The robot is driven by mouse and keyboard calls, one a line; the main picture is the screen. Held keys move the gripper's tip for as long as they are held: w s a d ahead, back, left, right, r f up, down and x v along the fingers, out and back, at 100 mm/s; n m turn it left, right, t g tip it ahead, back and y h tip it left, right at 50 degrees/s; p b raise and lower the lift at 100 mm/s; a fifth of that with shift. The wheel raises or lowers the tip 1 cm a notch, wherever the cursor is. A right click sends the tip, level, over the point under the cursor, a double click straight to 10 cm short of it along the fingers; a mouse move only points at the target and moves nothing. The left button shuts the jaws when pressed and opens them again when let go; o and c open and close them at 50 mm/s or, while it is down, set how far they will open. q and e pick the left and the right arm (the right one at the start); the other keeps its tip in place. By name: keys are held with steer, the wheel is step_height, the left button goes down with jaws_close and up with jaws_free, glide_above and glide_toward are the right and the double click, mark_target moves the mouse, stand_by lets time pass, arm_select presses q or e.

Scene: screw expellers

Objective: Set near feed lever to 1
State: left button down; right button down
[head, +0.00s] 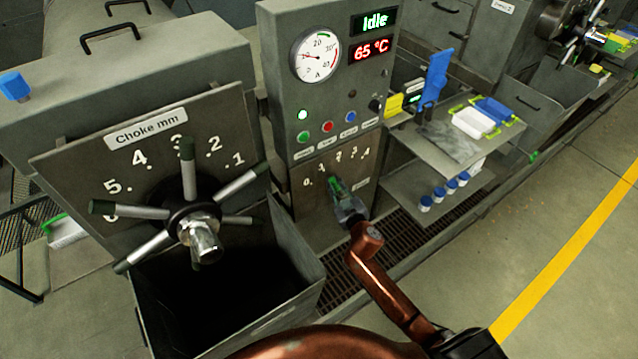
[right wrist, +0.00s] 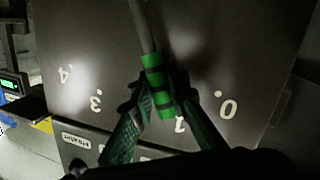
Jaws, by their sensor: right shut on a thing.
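The near feed lever has a dark rod and a green banded grip (right wrist: 158,82). It stands out from the dark scale plate (head: 364,179) with marks 0 to 4, low on the near control cabinet. My right gripper (head: 338,188) is shut on this grip, with one finger on each side in the right wrist view (right wrist: 161,86). There the grip's end lies close beside the 1 mark (right wrist: 180,125). The 0 mark (right wrist: 228,107) and 3 mark (right wrist: 96,102) are clear of the fingers, and the 2 is hidden. My left gripper is out of view.
The choke handwheel (head: 198,235) with several spokes stands at left above an open dark bin (head: 285,300). A side shelf (head: 445,147) with trays is at right.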

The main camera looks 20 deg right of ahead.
steer(key=c, duration=2.1)
jaws_free()
steer(key=shift+s, duration=0.3)
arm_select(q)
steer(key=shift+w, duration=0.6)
arm_select(e)
steer(key=s, duration=0.7)
steer(key=s+r, duration=0.1)
steer(key=s, duration=0.3)
steer(key=shift+s+a+r, duration=0.1)
steer(key=shift+s+a, duration=0.15)
steer(key=shift+a, duration=0.15)
